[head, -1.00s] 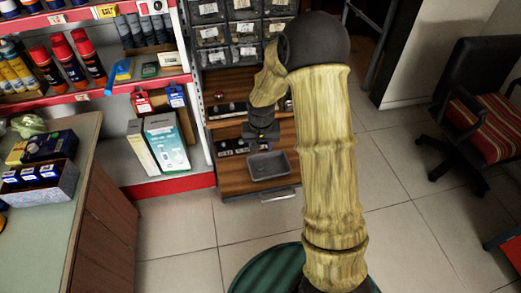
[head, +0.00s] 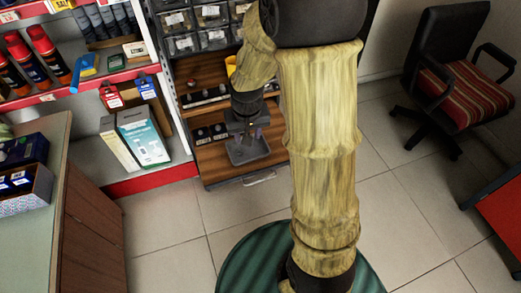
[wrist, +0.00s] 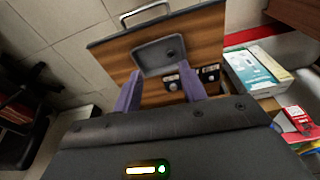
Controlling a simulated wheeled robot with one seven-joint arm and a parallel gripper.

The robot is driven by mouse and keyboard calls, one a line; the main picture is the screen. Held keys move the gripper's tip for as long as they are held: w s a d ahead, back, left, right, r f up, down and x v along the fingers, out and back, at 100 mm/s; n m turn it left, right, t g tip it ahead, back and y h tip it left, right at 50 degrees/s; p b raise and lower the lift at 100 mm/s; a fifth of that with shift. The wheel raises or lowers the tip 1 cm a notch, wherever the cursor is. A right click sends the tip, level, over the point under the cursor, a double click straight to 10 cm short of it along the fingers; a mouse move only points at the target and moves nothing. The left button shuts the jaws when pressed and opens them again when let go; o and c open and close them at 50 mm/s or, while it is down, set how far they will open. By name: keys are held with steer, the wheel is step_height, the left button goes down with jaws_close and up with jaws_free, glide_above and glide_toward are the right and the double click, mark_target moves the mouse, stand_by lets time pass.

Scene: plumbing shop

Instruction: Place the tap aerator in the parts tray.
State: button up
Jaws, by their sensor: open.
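The grey parts tray (head: 235,156) lies on a brown wooden shelf or drawer board. It also shows in the wrist view (wrist: 143,59), just beyond my fingertips. A small dark round piece (wrist: 171,54) sits inside the tray toward its right side; it may be the tap aerator, but it is too small to be sure. My gripper (wrist: 160,88) is open, with its two purple fingers apart and nothing seen between them. In the head view my gripper (head: 248,133) is over the tray and hides part of it.
Small dark holders with round parts (wrist: 208,73) stand beside the tray. Bins hang above the boards (head: 183,43). A stocked shelf (head: 120,70) is at the left, a counter (head: 45,150) in front of it.

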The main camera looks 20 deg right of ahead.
steer(key=s+r+n, duration=0.1)
steer(key=s+r, duration=0.3)
steer(key=s, duration=0.7)
steer(key=shift+d+t, duration=0.3)
